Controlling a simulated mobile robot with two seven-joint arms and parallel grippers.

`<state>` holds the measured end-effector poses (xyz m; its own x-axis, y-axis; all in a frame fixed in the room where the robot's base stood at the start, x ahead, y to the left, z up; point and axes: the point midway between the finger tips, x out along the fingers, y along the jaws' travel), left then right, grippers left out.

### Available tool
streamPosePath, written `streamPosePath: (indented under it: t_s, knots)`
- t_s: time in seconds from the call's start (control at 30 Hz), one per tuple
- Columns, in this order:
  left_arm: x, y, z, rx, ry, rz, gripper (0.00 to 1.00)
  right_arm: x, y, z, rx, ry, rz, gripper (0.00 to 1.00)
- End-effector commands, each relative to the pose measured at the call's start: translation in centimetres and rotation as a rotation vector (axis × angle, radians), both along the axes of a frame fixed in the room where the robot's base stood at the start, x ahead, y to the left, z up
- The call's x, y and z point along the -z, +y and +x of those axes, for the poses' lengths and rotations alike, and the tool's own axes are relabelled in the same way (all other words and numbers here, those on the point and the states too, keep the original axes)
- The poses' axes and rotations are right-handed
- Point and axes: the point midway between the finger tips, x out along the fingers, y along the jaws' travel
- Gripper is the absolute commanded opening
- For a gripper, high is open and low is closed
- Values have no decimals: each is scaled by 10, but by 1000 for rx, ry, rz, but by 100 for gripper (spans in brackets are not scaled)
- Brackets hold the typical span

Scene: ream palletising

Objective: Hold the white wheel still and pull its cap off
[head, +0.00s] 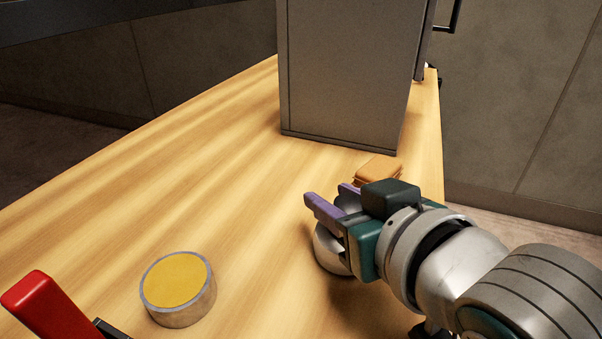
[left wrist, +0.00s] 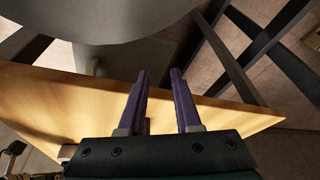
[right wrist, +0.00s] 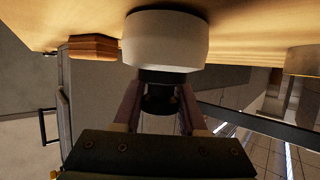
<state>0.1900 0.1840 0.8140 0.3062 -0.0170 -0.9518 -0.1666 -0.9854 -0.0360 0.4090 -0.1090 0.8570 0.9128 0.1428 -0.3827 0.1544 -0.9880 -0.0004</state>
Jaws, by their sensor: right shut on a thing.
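The white wheel (head: 326,250) stands on the wooden table, partly hidden under my right gripper. It shows as a pale, thick round body in the right wrist view (right wrist: 165,40). A narrower part, seemingly its cap (right wrist: 160,82), looks dark in that view and lies between the purple fingers. My right gripper (head: 327,192) is shut on this part, reaching in from the right; the wheel and cap appear joined. My left gripper (left wrist: 160,72) is open and empty in the left wrist view, near a table edge. It does not show in the head view.
A grey cabinet (head: 345,75) stands at the back of the table (head: 180,190). A small orange-brown block (head: 378,170) lies between it and my right gripper. A round piece with a yellow top (head: 178,282) and a red object (head: 42,305) are front left. The middle left is clear.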

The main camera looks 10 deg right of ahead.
Motion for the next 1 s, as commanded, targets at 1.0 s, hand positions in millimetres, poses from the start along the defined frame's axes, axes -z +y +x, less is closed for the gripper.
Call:
streamPosePath:
  t_s: [1.0]
  knots:
    - [-31,0,0,1,0,1,32,-67,0,1,0,-8,1,0]
